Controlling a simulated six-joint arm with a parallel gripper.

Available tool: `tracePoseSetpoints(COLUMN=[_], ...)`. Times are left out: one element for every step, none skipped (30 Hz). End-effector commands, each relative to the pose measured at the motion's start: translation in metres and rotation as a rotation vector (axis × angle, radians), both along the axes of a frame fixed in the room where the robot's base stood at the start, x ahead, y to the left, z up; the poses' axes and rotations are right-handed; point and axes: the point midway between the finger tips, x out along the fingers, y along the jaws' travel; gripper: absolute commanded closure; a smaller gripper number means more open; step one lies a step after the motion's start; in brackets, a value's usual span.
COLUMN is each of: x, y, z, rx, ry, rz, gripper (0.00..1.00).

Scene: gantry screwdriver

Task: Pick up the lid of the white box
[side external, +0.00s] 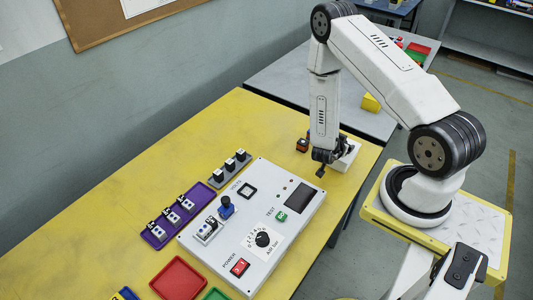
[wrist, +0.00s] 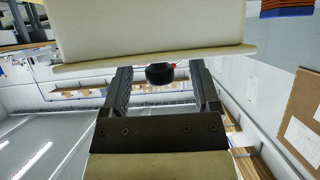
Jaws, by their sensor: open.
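The white box (side external: 348,154) stands on the yellow table near its far right end, partly hidden behind my gripper (side external: 321,168). In the wrist view the box (wrist: 140,24) fills the top, appearing upside down, with the cream lid (wrist: 90,66) as a wider slab along its edge. A round black knob (wrist: 160,74) on the lid shows between the two fingers of my gripper (wrist: 160,67). The fingers are apart, with a gap on each side of the knob. I cannot tell from this view how deep the knob sits between them.
A white control panel (side external: 215,262) with a dial, switches and a screen lies left of my gripper. A small reddish-brown object (side external: 302,145) is close behind it. Purple (side external: 152,240) and grey (side external: 217,181) racks and a red tray (side external: 180,278) lie farther left. The table's back strip is clear.

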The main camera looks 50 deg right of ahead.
Motion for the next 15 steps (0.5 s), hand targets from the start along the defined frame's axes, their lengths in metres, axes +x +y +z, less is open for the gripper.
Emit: tracePoseSetpoints(x=[-0.0007, -0.0007, -0.0007, -0.0007, -0.0006, -0.0004, -0.0003, -0.0003, -0.0002, -0.0002, -0.0002, -0.0002, -0.0003, -0.0003, -0.0003], y=[-0.0038, -0.0053, -0.0071, -0.008, -0.0087, -0.0093, -0.0093, -0.0094, -0.0093, -0.0093, -0.0093, -0.0092, -0.0092, -0.0092, -0.0091], z=[-0.0022, -0.003, -0.004, -0.0045, -0.0049, -0.0052, -0.0052, -0.0053, -0.0052, -0.0052, -0.0052, -0.0051, -0.0051, -0.0051, -0.0051], rx=[0.0, 0.0, 0.0, 0.0, 0.0, 0.0, 0.0, 0.0, 0.0, 0.0, 0.0, 0.0, 0.0, 0.0, 0.0], ry=[0.0, 0.001, 0.001, 0.001, 0.001, 0.001, 0.001, 0.001, 0.001, 0.001, 0.001, 0.001, 0.001, 0.001, 0.001], rz=[-0.002, -0.002, -0.002, -0.002, 0.0, 0.0, 0.0, 0.0, 0.0, 0.0, 0.0, 0.0, 0.0, 0.0, 0.0], gripper=[0.21, 0.21, 0.21, 0.21, 0.21, 0.21, 0.21, 0.21, 0.21, 0.21, 0.21, 0.21, 0.21, 0.21, 0.21])
